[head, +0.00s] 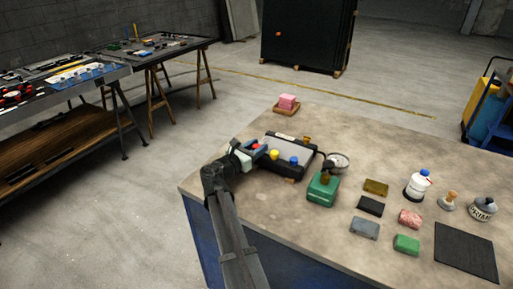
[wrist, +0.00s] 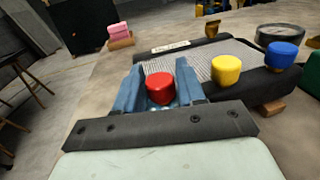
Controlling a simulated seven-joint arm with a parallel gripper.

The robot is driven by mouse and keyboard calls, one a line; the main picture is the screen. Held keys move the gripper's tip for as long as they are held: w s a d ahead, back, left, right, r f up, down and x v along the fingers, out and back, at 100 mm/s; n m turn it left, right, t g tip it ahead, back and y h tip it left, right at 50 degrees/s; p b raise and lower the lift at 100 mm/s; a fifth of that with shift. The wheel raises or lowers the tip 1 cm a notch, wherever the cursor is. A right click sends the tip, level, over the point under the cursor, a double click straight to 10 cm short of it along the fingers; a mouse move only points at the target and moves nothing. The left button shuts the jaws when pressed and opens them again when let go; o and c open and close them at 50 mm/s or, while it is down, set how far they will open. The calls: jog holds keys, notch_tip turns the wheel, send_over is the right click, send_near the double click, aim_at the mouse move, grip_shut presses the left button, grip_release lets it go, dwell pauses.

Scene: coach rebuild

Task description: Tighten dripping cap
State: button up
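A dark battery-like unit with a grey ribbed top (wrist: 196,58) lies on the bench. It has a red cap (wrist: 160,87), a yellow cap (wrist: 226,70) and a blue cap (wrist: 281,54) along its near side. In the head view the yellow cap (head: 274,155) and blue cap (head: 294,161) show to the right of my gripper (head: 257,149). In the wrist view the two blue fingers of my gripper (wrist: 160,75) stand on either side of the red cap, very close to it. Whether they press on it is unclear. No drip is visible.
A green can (head: 323,189) stands right of the unit. Sponges and blocks, a white bottle (head: 418,186), a stamp-like tool (head: 448,201), a round tin (head: 482,209) and a black mat (head: 465,252) lie further right. Pink blocks (head: 288,101) sit at the bench's back.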

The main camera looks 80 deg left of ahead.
jog(key=c, duration=0.6)
jog(key=shift+a+m+h, duration=0.1)
jog(key=shift+m+h, duration=0.2)
jog(key=shift+h, duration=0.1)
jog(key=m+t+h, duration=0.1)
jog(key=m+h, duration=0.1)
jog(key=shift+a+t+h, duration=0.15)
jog(key=shift+t+h, duration=0.25)
jog(key=m+t+h, duration=0.1)
jog(key=m+h, duration=0.1)
jog(key=h, duration=0.1)
jog(key=shift+h, duration=0.3)
jog(key=m+h, duration=0.4)
jog(key=h, duration=0.2)
jog(key=shift+d+m+h, duration=0.25)
jog(key=shift+m+h, duration=0.25)
jog(key=shift+h, duration=0.1)
